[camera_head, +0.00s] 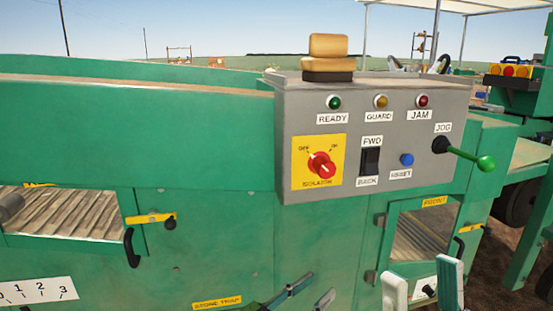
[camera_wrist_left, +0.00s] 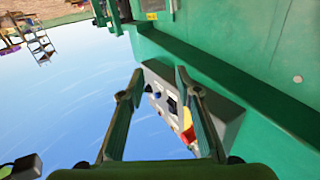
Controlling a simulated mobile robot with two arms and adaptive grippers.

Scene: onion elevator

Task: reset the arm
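My left gripper (camera_head: 307,290) is low in the head view, in front of the green machine's side and below the control box. Its fingers are apart with nothing between them; they also show spread in the left wrist view (camera_wrist_left: 158,72). My right gripper (camera_head: 423,284) is at the bottom right, in front of the lower hatch. Its pale fingers point up, apart and empty. The grey control box (camera_head: 290,105) carries a red isolator knob (camera_head: 321,165), a black FWD/BACK switch (camera_head: 370,161), a blue reset button (camera_head: 407,160) and a green-tipped jog lever (camera_head: 486,163).
The green machine (camera_head: 90,115) fills most of the head view. Yellow and red items (camera_head: 510,70) stand at far right.

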